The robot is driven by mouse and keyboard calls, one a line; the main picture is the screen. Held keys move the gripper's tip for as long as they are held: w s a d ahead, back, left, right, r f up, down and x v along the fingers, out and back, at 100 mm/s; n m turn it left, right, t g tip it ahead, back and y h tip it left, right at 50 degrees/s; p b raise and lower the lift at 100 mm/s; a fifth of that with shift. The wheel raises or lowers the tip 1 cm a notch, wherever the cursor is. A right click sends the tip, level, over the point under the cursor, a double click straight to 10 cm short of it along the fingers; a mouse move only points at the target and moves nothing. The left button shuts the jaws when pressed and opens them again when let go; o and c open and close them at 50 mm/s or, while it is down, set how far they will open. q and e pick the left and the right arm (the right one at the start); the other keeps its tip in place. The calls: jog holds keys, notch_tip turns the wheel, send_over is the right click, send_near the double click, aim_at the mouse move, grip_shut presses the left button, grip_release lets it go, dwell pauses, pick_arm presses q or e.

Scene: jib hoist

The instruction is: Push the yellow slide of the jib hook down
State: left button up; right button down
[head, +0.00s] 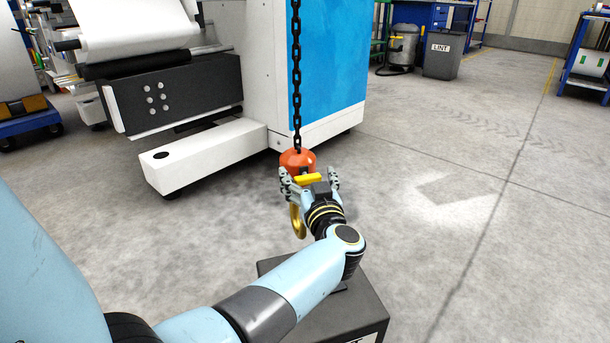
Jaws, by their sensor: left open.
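The jib hook hangs on a black chain (296,75). It has an orange block (297,159) at the top and a gold hook (298,222) below. The yellow slide (308,178) shows as a short bar just under the orange block. My left gripper (309,176) is open, with one finger on each side of the yellow slide in this view. I cannot tell whether the fingers touch it. The gripper and wrist hide part of the hook's body. My right gripper is not in view.
A dark grey box (365,318) stands below my left forearm. A white and blue machine (330,60) with a white roll (135,25) and a low white foot (200,155) stands behind the hook. A lint bin (443,55) is farther back. The floor to the right is clear.

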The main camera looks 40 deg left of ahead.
pick_arm(q)
jog(key=shift+w+a, duration=0.2)
jog(key=shift+a, duration=0.05)
